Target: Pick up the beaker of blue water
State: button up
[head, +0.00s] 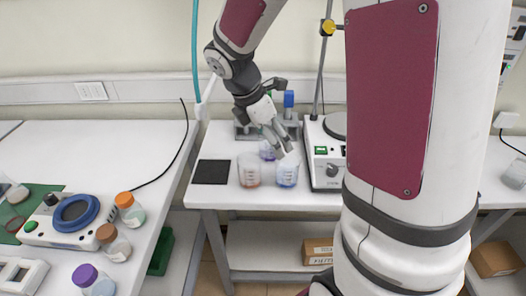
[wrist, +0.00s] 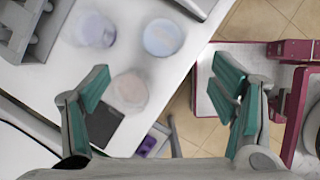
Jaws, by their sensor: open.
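The beaker of blue water (head: 287,176) stands upright near the front edge of the white table, left of the hot-plate device. In the wrist view it is a round pale-blue shape (wrist: 163,37), seen from above. My gripper (head: 283,143) is open and empty, just above and behind it in the head view. In the wrist view my fingers are spread wide (wrist: 163,82), and the blue beaker lies beyond the fingertips, untouched. A beaker of reddish liquid (head: 249,170) stands to its left. It shows between my fingers in the wrist view (wrist: 128,90).
A purple-tinted beaker (head: 266,150) stands behind, partly hidden by my gripper. The hot-plate device (head: 325,168) is close on the right. A black mat (head: 211,172) lies left, and a rack (head: 290,126) with a blue-capped tube stands behind. The left table holds capped jars (head: 131,210).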

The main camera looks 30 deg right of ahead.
aim_at(287, 171)
jog(key=shift+d+b+x, duration=0.15)
jog(key=shift+b+x, duration=0.05)
jog(key=shift+x, duration=3.25)
jog(key=shift+d+b+x, duration=0.15)
jog(key=shift+x, duration=3.25)
jog(key=shift+s+r, duration=0.15)
jog(key=shift+c, duration=0.3)
jog(key=c, duration=1.4)
